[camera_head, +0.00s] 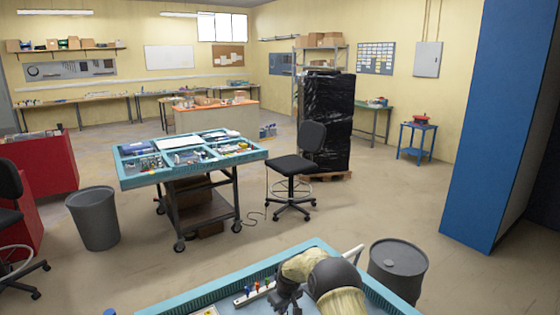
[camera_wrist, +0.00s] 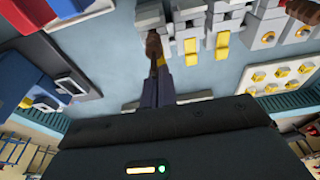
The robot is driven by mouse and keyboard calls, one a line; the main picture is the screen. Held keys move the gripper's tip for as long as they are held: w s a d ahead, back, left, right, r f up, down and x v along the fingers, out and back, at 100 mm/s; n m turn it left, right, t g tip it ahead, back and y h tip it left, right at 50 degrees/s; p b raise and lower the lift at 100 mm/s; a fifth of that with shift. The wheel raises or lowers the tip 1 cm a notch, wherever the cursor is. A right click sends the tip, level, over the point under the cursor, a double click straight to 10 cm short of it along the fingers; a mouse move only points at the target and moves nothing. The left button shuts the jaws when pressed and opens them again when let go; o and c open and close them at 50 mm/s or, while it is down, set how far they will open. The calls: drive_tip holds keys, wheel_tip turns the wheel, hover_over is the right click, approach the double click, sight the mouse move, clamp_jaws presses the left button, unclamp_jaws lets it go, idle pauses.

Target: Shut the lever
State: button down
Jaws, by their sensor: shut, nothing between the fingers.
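In the wrist view my gripper (camera_wrist: 160,72) is shut, with its narrow dark fingers side by side. The fingertips are close to a brown upright part (camera_wrist: 153,46) at the left end of a row of grey blocks; I cannot tell whether they touch. The grey blocks (camera_wrist: 222,18) carry yellow tabs (camera_wrist: 222,43). I cannot tell for sure which part is the lever. In the head view my gripper (camera_head: 283,302) is low over the near blue workbench (camera_head: 215,289), beside a white strip with coloured knobs (camera_head: 250,293). My arm hides much of the bench.
In the wrist view, a blue box (camera_wrist: 30,35) and a white-faced socket (camera_wrist: 72,82) are left, and a plate with yellow knobs (camera_wrist: 272,76) is right. In the head view a grey drum (camera_head: 398,268) stands right of the bench; open floor lies beyond.

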drive_tip(key=shift+s+d+f, duration=0.15)
drive_tip(key=shift+s+f, duration=0.2)
drive_tip(key=shift+f, duration=0.35)
drive_tip(key=shift+w+r+p, duration=0.15)
drive_tip(key=shift+r+p, duration=0.15)
drive_tip(key=shift+r, duration=0.45)
drive_tip(key=shift+w+r+p, duration=0.1)
drive_tip(key=shift+r+p, duration=0.2)
drive_tip(key=shift+r, duration=0.45)
drive_tip(key=shift+w+r+p, duration=0.1)
drive_tip(key=shift+r+p, duration=0.75)
drive_tip(key=shift+r, duration=1.45)
drive_tip(key=s+d+r+m+h, duration=0.1)
drive_tip(key=s+d+r+m, duration=0.1)
drive_tip(key=s+d+r, duration=0.4)
drive_tip(key=s+d+r+m, duration=0.1)
drive_tip(key=s+d+r, duration=0.2)
drive_tip(key=s+r, duration=0.65)
drive_tip(key=s+d+r+m, duration=0.1)
drive_tip(key=s+d+m, duration=0.1)
drive_tip(key=s, duration=0.8)
drive_tip(key=s+d+r+m, duration=0.1)
drive_tip(key=s+d+r, duration=0.1)
drive_tip(key=s, duration=0.8)
drive_tip(key=shift+s+d+r+m+t, duration=0.15)
drive_tip(key=shift+d+m+t, duration=0.15)
drive_tip(key=shift+d+m, duration=0.15)
